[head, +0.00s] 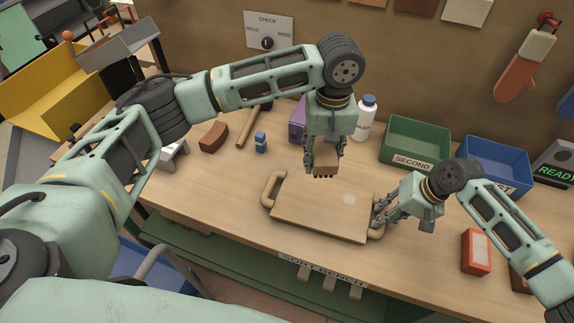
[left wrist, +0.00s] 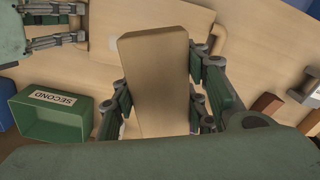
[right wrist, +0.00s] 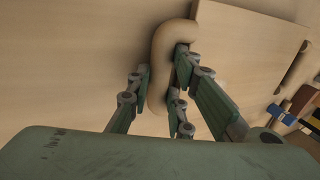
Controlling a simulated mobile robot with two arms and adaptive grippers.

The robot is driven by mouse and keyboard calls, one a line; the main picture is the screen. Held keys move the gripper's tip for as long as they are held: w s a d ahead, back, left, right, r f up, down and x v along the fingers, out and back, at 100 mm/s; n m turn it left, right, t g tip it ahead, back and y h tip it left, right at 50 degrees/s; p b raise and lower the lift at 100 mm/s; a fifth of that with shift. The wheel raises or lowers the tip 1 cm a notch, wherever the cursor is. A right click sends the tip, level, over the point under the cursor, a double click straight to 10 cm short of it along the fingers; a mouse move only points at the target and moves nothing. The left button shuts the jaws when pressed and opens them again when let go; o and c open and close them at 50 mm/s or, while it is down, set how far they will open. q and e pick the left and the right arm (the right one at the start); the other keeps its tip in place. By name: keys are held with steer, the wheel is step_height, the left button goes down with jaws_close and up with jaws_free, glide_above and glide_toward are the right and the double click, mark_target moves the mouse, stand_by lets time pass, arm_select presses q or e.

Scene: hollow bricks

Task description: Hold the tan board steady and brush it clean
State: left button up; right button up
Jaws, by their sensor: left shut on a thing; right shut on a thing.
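The tan board (head: 315,210) lies flat on the bench, with a curved handle at each end. A pale smudge (head: 349,199) shows on its right half. My left gripper (head: 323,158) is shut on a tan brush (head: 326,164), whose dark bristles point down over the board's far part; I cannot tell whether they touch it. The brush's block fills the middle of the left wrist view (left wrist: 154,80). My right gripper (head: 380,213) is shut on the board's right handle (head: 376,234). The right wrist view shows its fingers on either side of that handle (right wrist: 160,75).
A green bin marked SECOND (head: 418,142) and a blue bin (head: 494,165) stand at the back right. A red box (head: 476,252) lies right.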

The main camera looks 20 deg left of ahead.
arm_select(q)
steer(key=w+d+f+n, duration=0.3)
steer(key=w+d+f, duration=0.1)
steer(key=d, duration=0.2)
steer(key=n, duration=0.1)
glide_toward(351, 194)
steer(key=shift+f, duration=3.35)
steer(key=shift+s, duration=1.85)
steer(key=shift+w, duration=1.75)
steer(key=shift+w+r, duration=0.15)
step_height(351, 194, up, 8)
